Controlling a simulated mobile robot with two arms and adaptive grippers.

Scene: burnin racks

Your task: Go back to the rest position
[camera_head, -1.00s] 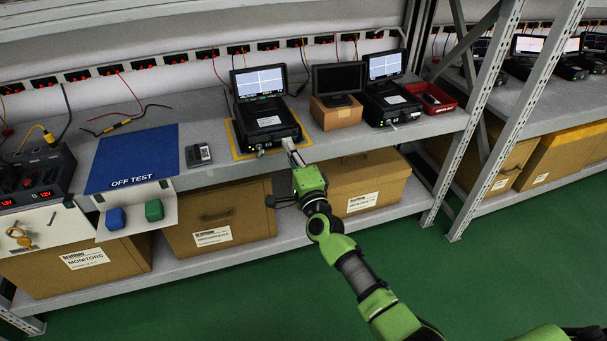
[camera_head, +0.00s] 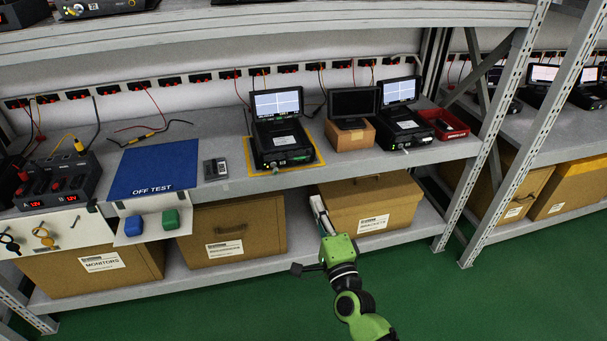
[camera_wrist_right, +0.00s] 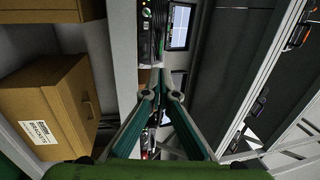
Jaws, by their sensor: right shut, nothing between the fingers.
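My right gripper (camera_head: 317,201) is in front of the shelf rack, below the edge of the work shelf and beside a brown box on the lower shelf. Its fingers are closed together and hold nothing. In the right wrist view the two fingers (camera_wrist_right: 158,90) meet at their tips, with a lit screen (camera_wrist_right: 179,27) beyond them. My left gripper is in neither current view.
The work shelf (camera_head: 225,188) carries a monitor unit (camera_head: 280,143) on a yellow-outlined spot, a blue OFF TEST mat (camera_head: 152,170) and a red bin (camera_head: 443,124). Brown boxes (camera_head: 370,200) fill the lower shelf. A perforated upright (camera_head: 490,130) stands at right. Green floor (camera_head: 420,300) is free in front.

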